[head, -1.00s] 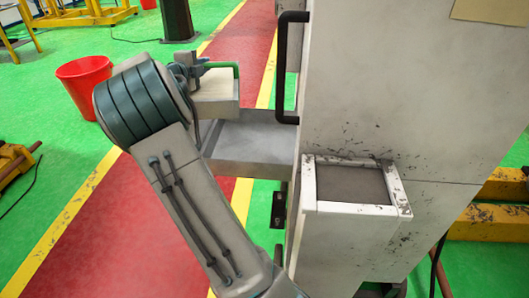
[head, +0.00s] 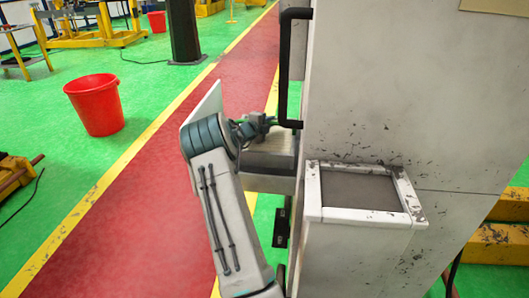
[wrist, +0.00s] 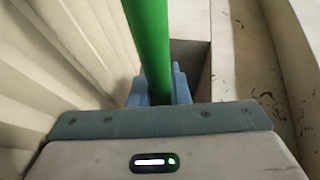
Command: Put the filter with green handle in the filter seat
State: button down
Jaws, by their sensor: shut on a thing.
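The filter (head: 268,147) is a pale block with a pleated side, seen at the left edge of the wrist view (wrist: 55,70). Its green handle (wrist: 148,40) runs between the blue fingers of my gripper (wrist: 158,88), which are shut on it. In the head view my gripper (head: 262,122) is beside the tall machine, partly hidden by my arm. The wrist view shows a dark gap (wrist: 188,60) beside the filter.
The tall grey machine (head: 400,100) with a black bar handle (head: 284,75) stands close on the right. A box with a dark top (head: 360,190) juts out in front. A pale panel (head: 205,103) stands behind my arm. A red bucket (head: 93,104) is off left.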

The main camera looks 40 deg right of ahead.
aim_at(250, 147)
jog(key=shift+f+b, duration=0.4)
jog(key=shift+f, duration=3.25)
jog(key=shift+f, duration=0.2)
jog(key=c, duration=1.4)
grip_release()
jog(key=shift+o, duration=0.2)
jog(key=shift+a+r, duration=0.1)
jog(key=shift+r, duration=0.1)
jog(key=v, duration=1.2)
